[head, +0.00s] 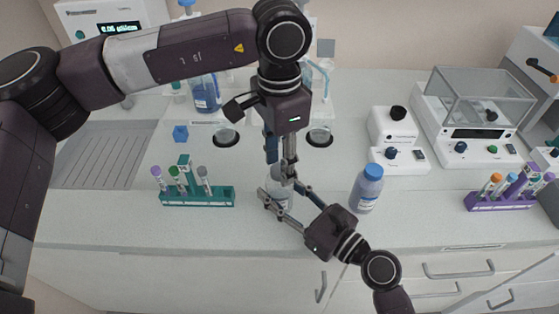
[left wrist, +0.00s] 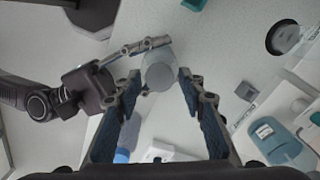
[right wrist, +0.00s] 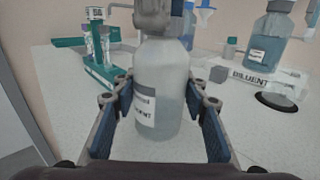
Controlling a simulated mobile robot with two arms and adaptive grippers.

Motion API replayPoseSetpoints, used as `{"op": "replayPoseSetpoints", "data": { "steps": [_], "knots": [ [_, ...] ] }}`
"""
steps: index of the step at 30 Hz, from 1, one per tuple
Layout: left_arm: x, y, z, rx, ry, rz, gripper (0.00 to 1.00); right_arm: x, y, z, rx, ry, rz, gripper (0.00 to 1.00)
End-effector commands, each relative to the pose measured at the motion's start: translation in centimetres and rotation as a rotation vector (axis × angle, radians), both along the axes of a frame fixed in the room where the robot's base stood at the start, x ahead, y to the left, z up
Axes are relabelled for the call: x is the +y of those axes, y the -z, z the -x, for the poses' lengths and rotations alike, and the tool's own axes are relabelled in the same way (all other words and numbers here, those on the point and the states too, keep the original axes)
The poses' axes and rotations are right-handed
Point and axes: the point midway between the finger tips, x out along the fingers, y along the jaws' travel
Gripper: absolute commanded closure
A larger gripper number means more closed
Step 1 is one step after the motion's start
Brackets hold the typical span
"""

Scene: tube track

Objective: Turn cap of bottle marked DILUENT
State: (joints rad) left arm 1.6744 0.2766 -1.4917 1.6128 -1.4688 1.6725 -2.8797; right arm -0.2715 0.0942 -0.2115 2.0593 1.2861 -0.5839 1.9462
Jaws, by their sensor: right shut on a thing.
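A pale, clear-bodied bottle (right wrist: 160,95) stands upright between the fingers of my right gripper (head: 280,200). That gripper is shut on its body. Its label (right wrist: 145,105) is partly legible, ending in "ENT". Its round grey cap (left wrist: 159,77) shows from above in the left wrist view. My left gripper (head: 281,165) points straight down over the bottle. In the left wrist view the left gripper (left wrist: 159,75) has its fingers apart on either side of the cap, with gaps showing. In the head view the fingers partly hide the bottle.
A blue-capped bottle (head: 368,188) stands to the right. A teal tube rack (head: 198,195) is at left, a purple rack (head: 500,200) at far right. Behind are a station with round recesses (head: 319,138), a blue bottle (head: 205,95) and a balance (head: 475,120). The bench's front strip is clear.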

Motion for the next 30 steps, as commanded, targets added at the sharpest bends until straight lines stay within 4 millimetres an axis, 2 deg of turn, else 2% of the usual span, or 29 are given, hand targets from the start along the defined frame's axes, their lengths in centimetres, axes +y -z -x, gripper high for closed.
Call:
{"op": "replayPoseSetpoints", "data": {
  "steps": [10, 14, 21, 29, 30],
  "knots": [
    [0.0, -0.1, 0.0, 0.001, -0.001, 0.0, 0.56, 0.0, 0.0, 0.0, 0.0, 0.0, 0.0, 1.0],
    [-0.1, -1.2, 0.0, 0.0, -0.001, 0.002, 0.56, 0.0, 0.0, 0.0, 0.0, 0.0, 0.0, 1.0],
    [0.0, -4.2, 0.0, 0.001, -0.001, 0.0, 0.56, 0.0, 0.0, 0.0, 0.0, 0.0, 0.0, 1.0],
    [0.0, -4.5, 0.0, 0.001, -0.001, 0.0, 0.56, 0.0, 0.0, 0.0, 0.0, 0.0, 0.0, 1.0],
    [0.0, -4.5, 0.0, 0.001, -0.001, 0.0, 0.59, 0.0, 0.0, 0.0, 0.0, 0.0, 0.0, 1.0]
  ]
}}
